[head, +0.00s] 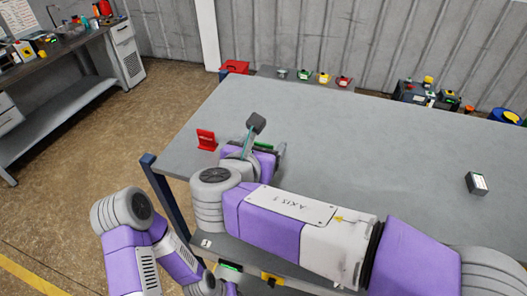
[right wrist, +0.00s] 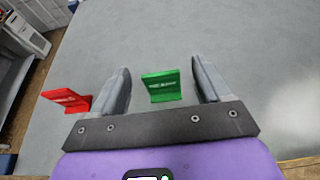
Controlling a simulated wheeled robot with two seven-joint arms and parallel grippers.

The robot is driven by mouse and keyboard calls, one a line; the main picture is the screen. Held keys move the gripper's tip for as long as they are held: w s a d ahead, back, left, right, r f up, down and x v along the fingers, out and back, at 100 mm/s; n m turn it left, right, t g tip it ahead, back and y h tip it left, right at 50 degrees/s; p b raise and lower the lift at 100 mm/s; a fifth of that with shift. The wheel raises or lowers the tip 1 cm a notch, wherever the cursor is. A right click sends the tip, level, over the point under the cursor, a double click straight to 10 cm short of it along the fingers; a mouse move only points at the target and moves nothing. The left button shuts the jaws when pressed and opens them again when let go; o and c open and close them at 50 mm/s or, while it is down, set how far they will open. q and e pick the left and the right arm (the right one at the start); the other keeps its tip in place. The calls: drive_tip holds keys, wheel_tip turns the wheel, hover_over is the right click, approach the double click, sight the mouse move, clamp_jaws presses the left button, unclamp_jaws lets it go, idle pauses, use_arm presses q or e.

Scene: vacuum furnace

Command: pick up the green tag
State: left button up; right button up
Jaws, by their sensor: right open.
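The green tag (right wrist: 165,88) stands upright on the grey table, between the two fingers of my right gripper (right wrist: 161,66) in the right wrist view. The fingers are apart, with a gap on each side of the tag, nearer on the right. In the head view only a strip of the green tag (head: 263,147) shows, mostly hidden by my right gripper (head: 268,136). My left arm shows at the lower left of the head view, but its gripper is not visible.
A red tag (right wrist: 66,99) stands left of my right gripper; it also shows in the head view (head: 206,139). A small dark box (head: 477,183) sits on the right of the table (head: 350,135). The table's middle is clear. Several items stand beyond its far edge.

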drive_tip(key=shift+c, duration=0.2)
drive_tip(key=c, duration=1.1)
